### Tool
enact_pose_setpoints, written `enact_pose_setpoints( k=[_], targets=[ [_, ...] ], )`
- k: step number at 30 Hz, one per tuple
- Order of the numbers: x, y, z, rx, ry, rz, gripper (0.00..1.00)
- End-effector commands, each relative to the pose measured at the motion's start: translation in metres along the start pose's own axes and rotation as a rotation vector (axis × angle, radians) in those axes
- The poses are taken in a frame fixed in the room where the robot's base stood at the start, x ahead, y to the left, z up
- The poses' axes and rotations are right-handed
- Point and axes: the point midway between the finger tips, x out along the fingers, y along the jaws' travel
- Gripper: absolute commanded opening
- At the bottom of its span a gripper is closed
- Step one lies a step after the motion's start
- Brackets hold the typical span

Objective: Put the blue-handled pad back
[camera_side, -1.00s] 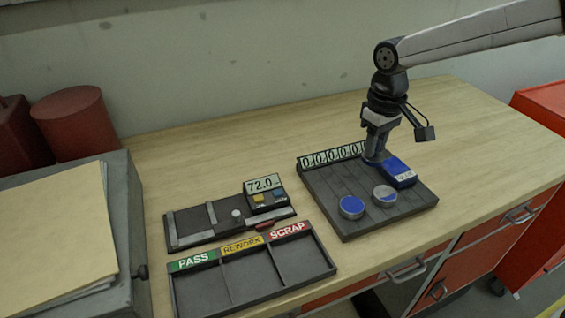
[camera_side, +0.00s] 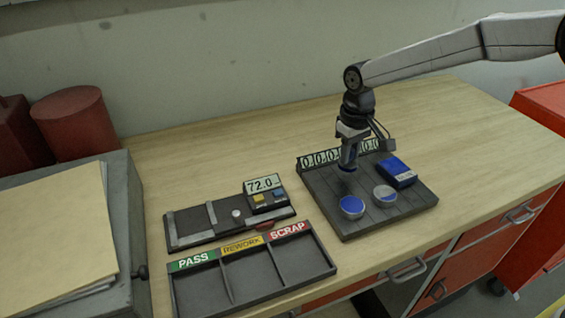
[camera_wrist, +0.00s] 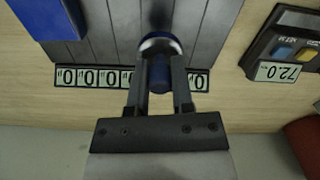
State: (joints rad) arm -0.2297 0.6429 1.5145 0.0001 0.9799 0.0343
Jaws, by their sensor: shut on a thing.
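My gripper (camera_side: 349,150) is shut on the blue-handled pad (camera_side: 348,164), a small round pad with an upright blue handle. It is held above the back left part of the dark slatted board (camera_side: 405,221), near the row of number plates. In the wrist view the blue handle (camera_wrist: 159,78) is between the two fingers (camera_wrist: 160,95), with the pale rim of the pad beyond it. A blue box (camera_side: 396,171) lies on the board's right side.
A gauge station with a 72.0 display (camera_side: 263,184) stands left of the board. A tray with PASS, REWORK and SCRAP compartments (camera_side: 252,303) lies in front of it. A grey cabinet (camera_side: 128,235) bounds the left. The bench behind is clear.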

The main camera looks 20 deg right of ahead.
Motion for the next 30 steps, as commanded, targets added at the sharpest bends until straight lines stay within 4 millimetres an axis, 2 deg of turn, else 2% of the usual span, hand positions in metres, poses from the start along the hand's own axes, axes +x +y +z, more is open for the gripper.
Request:
enact_pose_setpoints(
  k=[12,26,27,30],
  targets=[
    [0.034,0.0,-0.005,0.0,0.002,0.0,0.0],
    [0.039,0.0,-0.004,0.0,0.002,0.0,0.0],
    [0.039,0.0,-0.004,0.0,0.002,0.0,0.35],
    [0.039,0.0,-0.004,0.0,0.002,0.0,0.64]
  ],
)
